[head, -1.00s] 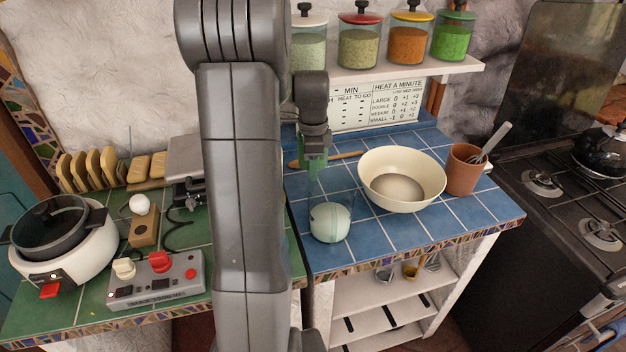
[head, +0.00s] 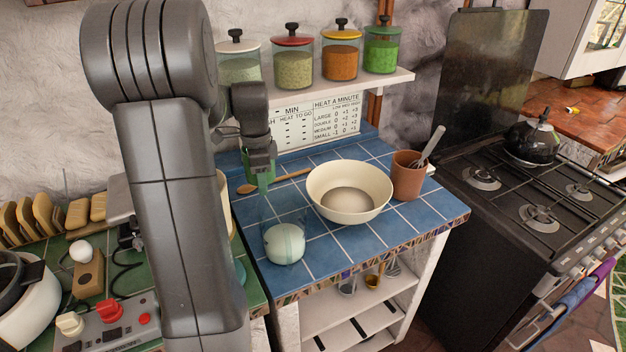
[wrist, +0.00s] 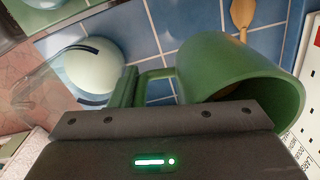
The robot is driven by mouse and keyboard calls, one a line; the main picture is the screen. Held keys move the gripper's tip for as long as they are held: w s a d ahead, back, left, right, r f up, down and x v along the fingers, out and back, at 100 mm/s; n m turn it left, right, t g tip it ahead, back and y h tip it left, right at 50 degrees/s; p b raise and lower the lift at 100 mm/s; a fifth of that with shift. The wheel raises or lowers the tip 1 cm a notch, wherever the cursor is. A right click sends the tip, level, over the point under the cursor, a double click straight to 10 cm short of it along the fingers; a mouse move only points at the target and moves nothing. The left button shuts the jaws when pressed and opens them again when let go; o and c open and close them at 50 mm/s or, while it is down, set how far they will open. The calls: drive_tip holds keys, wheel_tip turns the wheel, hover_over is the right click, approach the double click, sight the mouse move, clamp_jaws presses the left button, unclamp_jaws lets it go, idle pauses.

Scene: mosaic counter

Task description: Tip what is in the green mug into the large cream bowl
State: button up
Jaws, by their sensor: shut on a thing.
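My gripper (head: 258,165) hangs above the left part of the blue tiled counter, left of the large cream bowl (head: 378,200). It is shut on the green mug (wrist: 235,65), apparently at the handle (wrist: 155,76). In the wrist view the mug's mouth faces the lower right and its inside looks dark; I cannot make out the contents. In the head view only a little green shows at the fingertips. The cream bowl stands upright on the counter, with a darker round patch at its bottom.
A clear glass vessel with a pale rounded thing (head: 285,243) stands at the counter's front left. A terracotta pot (head: 407,178) with a utensil is right of the bowl. A wooden spoon (head: 285,178) lies behind. Jars stand on a shelf (head: 385,82) above; the stove (head: 520,200) is right.

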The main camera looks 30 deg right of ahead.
drive_tip(key=s+d+r+n+p, duration=0.3)
drive_tip(key=s+d+n, duration=0.3)
drive_tip(key=d, duration=0.8)
drive_tip(key=s+d+r+n+p, duration=0.2)
drive_tip(key=s+d+n+p, duration=0.3)
drive_tip(key=s+d, duration=0.6)
drive_tip(key=d+p, duration=0.1)
drive_tip(key=d, duration=0.3)
drive_tip(key=shift+s+r+n, duration=0.15)
drive_tip(key=shift+r+n, duration=0.25)
